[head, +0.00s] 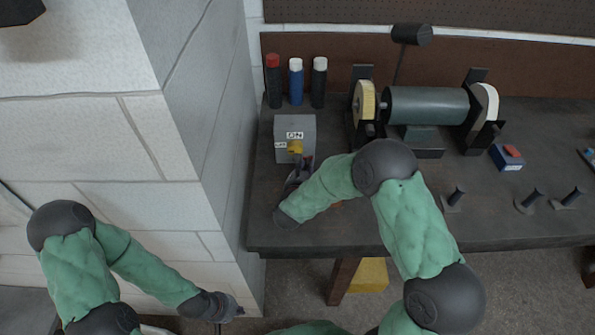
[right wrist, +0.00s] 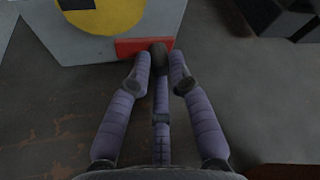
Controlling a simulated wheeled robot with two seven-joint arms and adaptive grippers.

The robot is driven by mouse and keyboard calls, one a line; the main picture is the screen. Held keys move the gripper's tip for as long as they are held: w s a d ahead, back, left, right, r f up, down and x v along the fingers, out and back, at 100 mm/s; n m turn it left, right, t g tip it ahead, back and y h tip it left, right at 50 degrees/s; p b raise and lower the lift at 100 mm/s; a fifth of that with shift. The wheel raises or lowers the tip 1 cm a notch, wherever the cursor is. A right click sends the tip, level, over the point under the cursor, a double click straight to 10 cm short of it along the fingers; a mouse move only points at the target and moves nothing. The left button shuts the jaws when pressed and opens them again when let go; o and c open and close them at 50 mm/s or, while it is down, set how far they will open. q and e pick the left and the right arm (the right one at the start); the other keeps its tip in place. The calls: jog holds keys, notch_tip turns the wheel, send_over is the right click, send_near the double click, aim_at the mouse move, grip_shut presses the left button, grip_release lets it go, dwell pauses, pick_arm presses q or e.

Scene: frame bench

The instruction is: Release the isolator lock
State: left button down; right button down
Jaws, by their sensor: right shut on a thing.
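The isolator is a grey box (head: 307,127) with an "ON" label and a yellow knob (head: 295,146), at the left end of the bench. In the right wrist view the yellow disc (right wrist: 100,14) shows on the grey box face (right wrist: 52,50). A red lock part (right wrist: 128,46) sits at its lower edge. My right gripper (head: 298,168) is in front of the box. In the wrist view its fingertips (right wrist: 160,57) are closed at the red part's right end, partly hiding it. My left gripper (head: 232,308) is low by the white wall, away from the box; its fingers are too small to read.
A bench grinder (head: 425,105) stands right of the box. Several spray cans (head: 296,82) stand behind it. A blue box with a red button (head: 507,157) and dark pegs (head: 530,199) are further right. A white block wall (head: 200,130) borders the bench's left side.

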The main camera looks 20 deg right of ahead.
jog(key=shift+d+r, duration=0.2)
jog(key=c, duration=1.4)
grip_release()
jog(key=shift+c, duration=0.2)
jog(key=shift+d, duration=0.15)
jog(key=shift+s+f, duration=0.1)
jog(key=shift+f, duration=0.05)
jog(key=shift+s+a, duration=0.35)
jog(key=shift+a, duration=0.05)
jog(key=v, duration=1.1)
jog(key=shift+d+r, duration=0.1)
jog(key=shift+r, duration=0.25)
jog(key=shift+f, duration=0.1)
